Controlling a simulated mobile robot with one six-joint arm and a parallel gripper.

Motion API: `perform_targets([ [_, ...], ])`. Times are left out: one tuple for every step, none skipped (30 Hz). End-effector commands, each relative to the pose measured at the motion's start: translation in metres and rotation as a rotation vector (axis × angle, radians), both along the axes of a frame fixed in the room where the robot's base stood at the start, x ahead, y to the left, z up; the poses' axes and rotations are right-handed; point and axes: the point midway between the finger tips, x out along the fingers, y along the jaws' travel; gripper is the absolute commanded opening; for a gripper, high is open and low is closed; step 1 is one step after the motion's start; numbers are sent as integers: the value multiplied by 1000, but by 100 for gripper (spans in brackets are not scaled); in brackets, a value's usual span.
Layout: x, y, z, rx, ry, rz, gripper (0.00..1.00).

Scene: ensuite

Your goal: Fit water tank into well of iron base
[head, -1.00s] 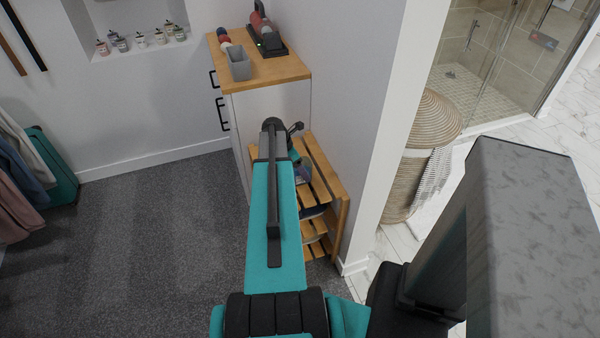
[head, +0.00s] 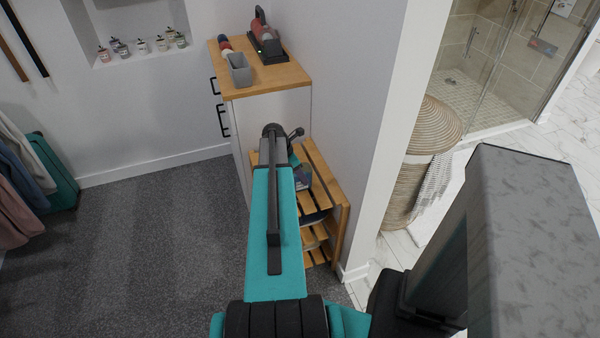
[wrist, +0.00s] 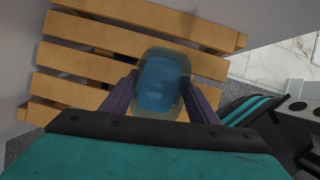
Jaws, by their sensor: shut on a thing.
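The water tank (wrist: 161,84) is a rounded, see-through piece with a blue middle. In the wrist view it sits between the two purple-grey fingers of my gripper (wrist: 160,98), which is shut on it, above a slatted wooden rack. In the head view my arm hides most of my gripper; a small grey-purple part (head: 302,177) shows beside the arm's end over the rack. The iron base (head: 269,52) is dark and stands on the cabinet top at the back, with a red and grey iron on it. Its well cannot be made out. The tank is apart from it.
The wooden rack (head: 323,183) stands against the wall, in front of the white cabinet (head: 270,107) with its wooden top. A grey open box (head: 239,70) and small rolled items (head: 225,45) sit left of the iron base.

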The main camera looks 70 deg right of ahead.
Motion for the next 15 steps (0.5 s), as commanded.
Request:
perform_targets([
  [0,0,2,-1,0,0,18],
  [0,0,2,-1,0,0,18],
  [0,0,3,-1,0,0,18],
  [0,0,4,-2,0,-1,18],
  [0,0,5,-2,0,-1,18],
  [0,0,7,-2,0,-1,18],
  [0,0,8,-2,0,-1,18],
  [0,0,9,-2,0,-1,18],
  [0,0,11,-2,0,-1,18],
  [0,0,12,-1,0,-1,18],
  [0,0,13,-1,0,-1,18],
  [0,0,16,-1,0,-1,18],
  [0,0,17,-1,0,-1,18],
  [0,0,19,-2,0,-1,18],
  [0,0,22,-2,0,-1,18],
])
